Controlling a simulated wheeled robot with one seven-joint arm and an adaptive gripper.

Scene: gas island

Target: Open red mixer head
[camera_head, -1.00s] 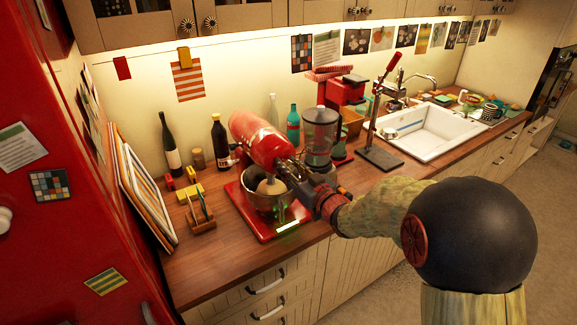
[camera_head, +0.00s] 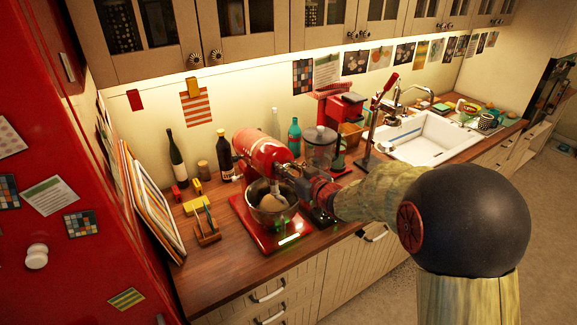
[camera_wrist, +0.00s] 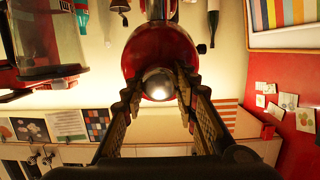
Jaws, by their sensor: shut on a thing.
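The red mixer head (camera_head: 262,148) sits on the red stand mixer near the counter's front edge. Its beater (camera_head: 276,202) hangs into the silver bowl (camera_head: 264,214) on the red mixer base (camera_head: 245,222). My gripper (camera_head: 291,172) is at the head's front right end, its fingers partly hard to make out there. In the wrist view, the fingers of my gripper (camera_wrist: 160,95) lie on both sides of the mixer head (camera_wrist: 160,48), around its round silver front cap (camera_wrist: 158,83). The gripper is shut on the head. The head looks slightly tilted up at the front.
A blender (camera_head: 320,150) stands close behind my gripper. Dark bottles (camera_head: 176,160) stand behind the mixer. A wooden holder (camera_head: 207,229) and leaning boards (camera_head: 150,200) are at left, beside the red fridge (camera_head: 40,240). Upper cabinets (camera_head: 240,35) hang above. The white sink (camera_head: 425,140) is at right.

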